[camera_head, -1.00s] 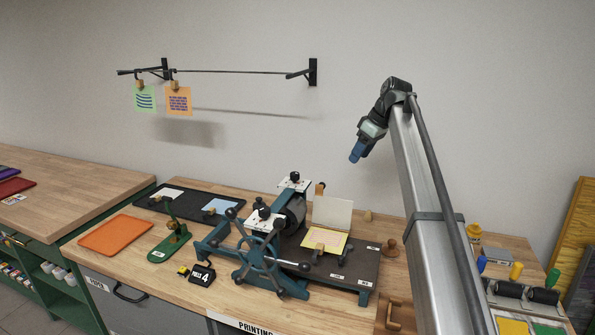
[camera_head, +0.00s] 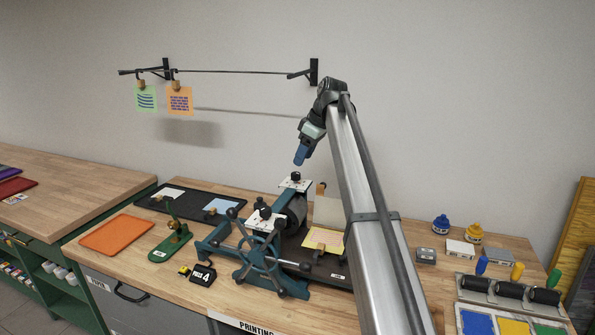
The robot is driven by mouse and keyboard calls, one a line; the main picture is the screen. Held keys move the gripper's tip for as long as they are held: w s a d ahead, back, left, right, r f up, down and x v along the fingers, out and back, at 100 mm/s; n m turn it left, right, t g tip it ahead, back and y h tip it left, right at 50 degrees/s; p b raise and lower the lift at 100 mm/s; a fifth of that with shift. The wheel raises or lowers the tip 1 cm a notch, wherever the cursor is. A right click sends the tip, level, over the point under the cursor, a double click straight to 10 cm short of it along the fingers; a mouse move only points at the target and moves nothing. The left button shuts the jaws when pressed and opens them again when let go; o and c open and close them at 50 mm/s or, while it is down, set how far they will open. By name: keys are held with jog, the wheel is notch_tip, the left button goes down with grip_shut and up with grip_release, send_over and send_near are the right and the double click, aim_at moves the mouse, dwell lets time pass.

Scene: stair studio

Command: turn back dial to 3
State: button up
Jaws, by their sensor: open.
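The back dial (camera_head: 295,177) is a black knob on a white plate at the rear of the blue printing press (camera_head: 252,264). The front dial (camera_head: 264,212) is a similar black knob on a white plate, nearer and to the left. The dial markings are too small to read. My gripper (camera_head: 300,158) is open, pointing down with its blue fingers. In the picture it shows just above the back dial, apart from it and empty. I cannot tell its exact depth relative to the knob.
The press has a spoked wheel (camera_head: 260,252) in front and a yellow sheet (camera_head: 324,239) on its bed. A green stand (camera_head: 171,242) and an orange tray (camera_head: 116,234) lie left. Ink rollers (camera_head: 508,291) lie right. A wall rack (camera_head: 230,72) with hanging cards is behind.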

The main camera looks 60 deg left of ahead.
aim_at(296, 173)
jog(key=shift+x, duration=3.15)
jog(key=c, duration=1)
